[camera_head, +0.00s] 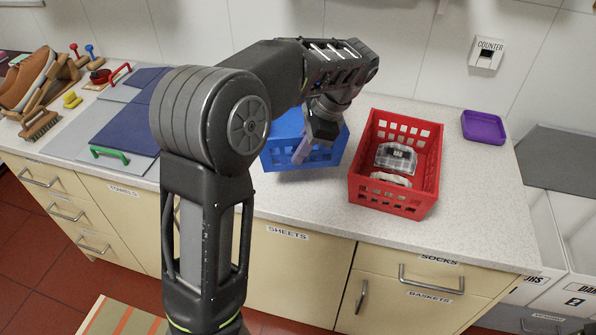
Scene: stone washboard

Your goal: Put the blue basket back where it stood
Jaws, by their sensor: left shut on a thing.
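The blue basket (274,156) sits upright on the speckled counter, just left of the red basket. My left gripper (304,150) reaches down over it from above and is shut on its near wall. The fingertips are small and partly hidden by the wrist. A pale purple strip shows just below the gripper; I cannot tell whether it is a finger or something else. My left arm hides part of the basket's back and inside. My right gripper is not in view.
A purple tray (483,127) lies farther right. Blue panels (115,135), a brush (40,125) and other items fill the left. Bare counter (480,210) lies right of the red basket.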

